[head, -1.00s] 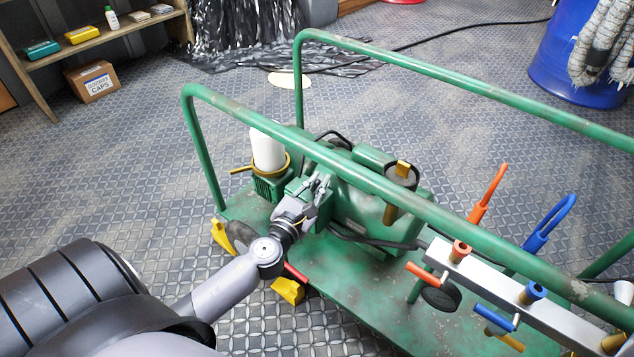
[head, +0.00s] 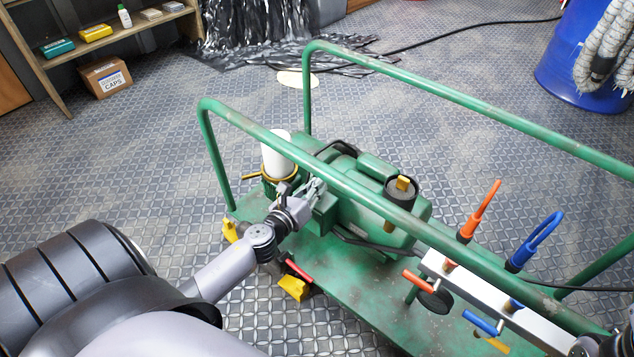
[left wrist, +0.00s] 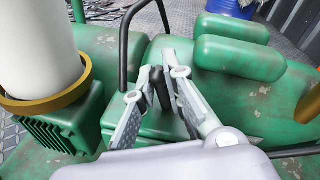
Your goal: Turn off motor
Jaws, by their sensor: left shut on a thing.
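The motor (head: 365,200) is a green machine on a green cart, and it also shows in the left wrist view (left wrist: 235,85). My left gripper (head: 314,187) is at the small green box (head: 325,207) on the motor's left end. In the left wrist view its grey fingers (left wrist: 160,80) stand on either side of a small black switch-like piece (left wrist: 154,92) and are shut on it. The fingers partly hide this piece, so its on or off position cannot be told. A dark part of what seems my right gripper (head: 602,346) shows at the bottom right corner.
The green cart rail (head: 400,213) runs over the motor, close to my left gripper. A white cylinder (head: 276,152) with a brass collar stands left of the box. A manifold (head: 475,283) with orange and blue handles is at the right. Open floor (head: 130,160) lies left.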

